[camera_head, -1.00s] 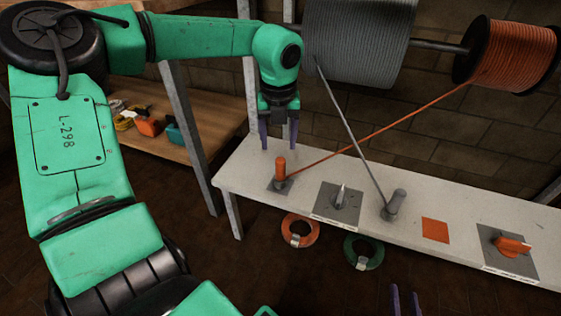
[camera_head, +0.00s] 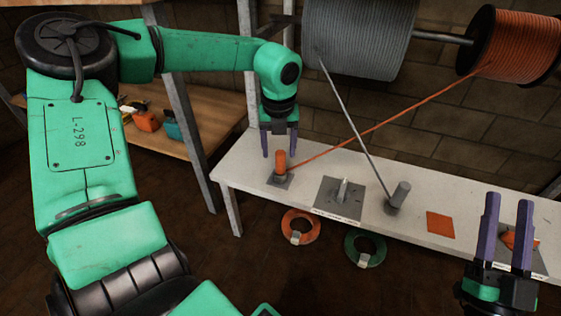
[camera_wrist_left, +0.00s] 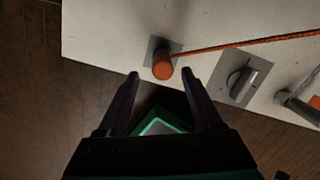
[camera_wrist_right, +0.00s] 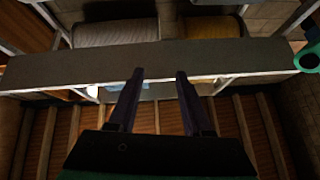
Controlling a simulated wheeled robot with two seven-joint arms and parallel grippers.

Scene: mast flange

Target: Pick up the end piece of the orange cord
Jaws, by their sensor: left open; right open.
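The orange end piece (camera_head: 280,160) stands upright on a small grey plate at the left end of the white bench. The orange cord (camera_head: 390,122) runs from it up to the spool at the right. My left gripper (camera_head: 279,153) is open, just above or around the end piece in the head view; it is not shut on it. In the left wrist view the end piece (camera_wrist_left: 163,64) lies ahead of the open fingers, between their lines. My right gripper (camera_head: 507,225) is open and empty, in front of the bench's right part.
An orange spool (camera_head: 512,48) and a grey spool (camera_head: 358,40) hang above the bench (camera_head: 240,168). A grey cord (camera_head: 355,135) crosses the orange one and ends in a grey piece (camera_head: 398,197). A cleat plate (camera_head: 340,198) and an orange square (camera_head: 440,225) lie on the bench. Coils hang below its front edge.

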